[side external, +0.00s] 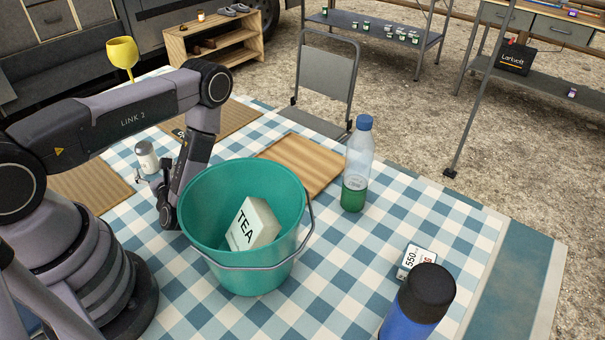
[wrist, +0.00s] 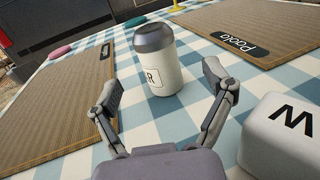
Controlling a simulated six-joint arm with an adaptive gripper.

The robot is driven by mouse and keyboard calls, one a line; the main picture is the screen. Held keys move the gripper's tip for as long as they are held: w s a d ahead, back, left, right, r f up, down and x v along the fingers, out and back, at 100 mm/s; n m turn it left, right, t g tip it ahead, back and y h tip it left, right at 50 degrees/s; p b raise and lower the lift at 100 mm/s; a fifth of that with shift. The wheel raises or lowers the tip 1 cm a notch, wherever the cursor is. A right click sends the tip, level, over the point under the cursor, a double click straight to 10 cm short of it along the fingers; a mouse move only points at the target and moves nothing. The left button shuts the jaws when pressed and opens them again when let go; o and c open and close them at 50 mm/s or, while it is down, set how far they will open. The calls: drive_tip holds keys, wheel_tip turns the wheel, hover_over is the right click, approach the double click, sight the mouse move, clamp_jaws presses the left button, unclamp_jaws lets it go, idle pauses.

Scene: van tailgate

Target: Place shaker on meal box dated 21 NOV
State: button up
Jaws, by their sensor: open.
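The shaker (wrist: 160,70) is a white cylinder with a grey top and a label with a letter like R. It stands upright on the checked cloth, and the side view shows it just beyond my gripper (side external: 145,180). In the wrist view my gripper (wrist: 162,98) is open and empty, with the shaker ahead between and beyond the fingertips. No date reading 21 NOV is legible in either view, so I cannot tell which thing is that meal box.
A white block marked W (wrist: 283,135) stands close right of my gripper. Woven mats (wrist: 52,112) flank the shaker. A teal bucket (side external: 205,215) holding a TEA box (side external: 252,224), a bottle (side external: 357,165) and a blue flask (side external: 415,305) stand on the table. A yellow goblet (side external: 122,53) is behind.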

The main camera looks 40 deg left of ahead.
sight(147, 155)
drive_tip(key=x, duration=0.7)
drive_tip(key=shift+s+a+r, duration=0.2)
drive_tip(key=shift+r, duration=0.2)
